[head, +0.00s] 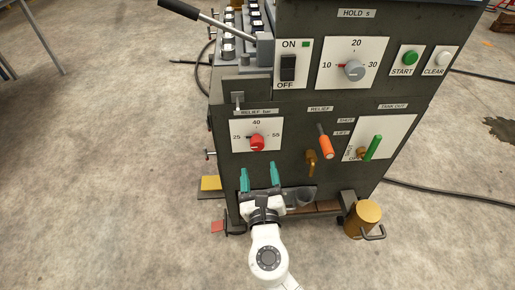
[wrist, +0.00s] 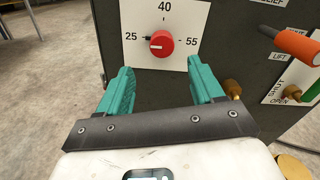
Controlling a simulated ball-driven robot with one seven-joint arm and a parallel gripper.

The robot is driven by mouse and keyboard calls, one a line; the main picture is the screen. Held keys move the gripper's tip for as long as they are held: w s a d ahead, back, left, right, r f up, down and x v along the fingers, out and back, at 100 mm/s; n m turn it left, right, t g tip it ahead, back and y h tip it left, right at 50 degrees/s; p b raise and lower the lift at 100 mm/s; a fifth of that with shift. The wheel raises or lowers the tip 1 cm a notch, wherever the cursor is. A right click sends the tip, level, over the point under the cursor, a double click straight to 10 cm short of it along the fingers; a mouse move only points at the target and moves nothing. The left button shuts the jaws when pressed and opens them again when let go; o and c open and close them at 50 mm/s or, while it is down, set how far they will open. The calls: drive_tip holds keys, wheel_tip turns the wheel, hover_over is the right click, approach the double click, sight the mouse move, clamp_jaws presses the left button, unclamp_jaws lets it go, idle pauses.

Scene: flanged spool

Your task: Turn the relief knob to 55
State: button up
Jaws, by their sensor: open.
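The relief knob (head: 257,143) is a round red knob on a white dial plate (head: 240,144) marked 25 at left, 40 at top and 55 at right. In the wrist view the red knob (wrist: 162,44) has its dark pointer toward 25. My gripper (head: 260,178) has teal fingers and stands below the dial in the head view. In the wrist view my gripper (wrist: 158,85) is open, with one finger at each side below the knob. Nothing is between the fingers, and they are apart from the knob.
Right of the dial are an orange-handled lever (head: 325,147), a brass fitting (head: 311,162) and a green lever (head: 373,147). Above are the HOLD knob (head: 354,70) and an ON/OFF switch (head: 288,68). A yellow canister (head: 362,219) stands on the floor at right. Floor at left is mostly clear.

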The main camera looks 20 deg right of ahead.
sight(258, 147)
drive_tip(key=b+x, duration=0.1)
drive_tip(key=x, duration=0.9)
drive_tip(key=shift+d, duration=0.1)
drive_tip(key=c, duration=1.1)
